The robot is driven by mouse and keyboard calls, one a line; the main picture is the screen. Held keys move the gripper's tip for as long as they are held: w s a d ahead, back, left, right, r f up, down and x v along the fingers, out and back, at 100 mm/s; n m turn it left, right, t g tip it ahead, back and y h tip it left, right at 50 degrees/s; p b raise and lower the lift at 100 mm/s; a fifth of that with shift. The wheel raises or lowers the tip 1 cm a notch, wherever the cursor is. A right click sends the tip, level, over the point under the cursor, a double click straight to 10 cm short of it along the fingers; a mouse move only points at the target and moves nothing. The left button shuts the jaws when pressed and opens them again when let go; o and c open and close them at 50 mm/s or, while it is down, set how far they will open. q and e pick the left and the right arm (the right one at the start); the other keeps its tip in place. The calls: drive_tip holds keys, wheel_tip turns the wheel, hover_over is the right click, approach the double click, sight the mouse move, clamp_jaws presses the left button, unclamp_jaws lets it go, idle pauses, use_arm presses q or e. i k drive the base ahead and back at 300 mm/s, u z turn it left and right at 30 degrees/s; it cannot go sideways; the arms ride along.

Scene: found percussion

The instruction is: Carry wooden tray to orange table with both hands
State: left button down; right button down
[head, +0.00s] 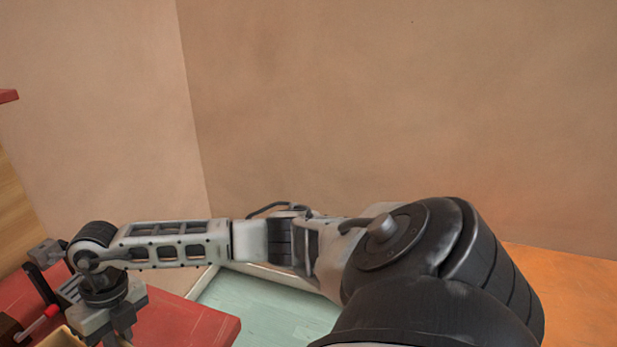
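My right arm reaches across from the lower right to the far left. My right gripper (112,328) points down at the lower left, over the red table. The bottom edge cuts off its fingertips, so I cannot see whether it is open or holds anything. A pale tan wooden edge (58,338) shows just left of it, perhaps the wooden tray's rim; most of it is out of view. An orange surface (578,290), apparently the orange table, shows at the lower right, partly behind my arm.
The red table (185,322) fills the lower left. A red stick-like thing (38,324) lies near the left edge. Pale green floor (265,305) shows between the red table and my arm. Plain tan walls (400,110) close off the back.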

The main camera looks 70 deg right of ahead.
sight(538, 297)
drive_tip(key=z, duration=0.6)
drive_tip(key=k, duration=0.75)
drive_tip(key=z, duration=0.9)
drive_tip(key=k, duration=0.55)
drive_tip(key=z, duration=1.1)
drive_tip(key=i, duration=0.45)
drive_tip(key=z, duration=0.9)
drive_tip(key=i, duration=1.65)
drive_tip(key=u, duration=0.75)
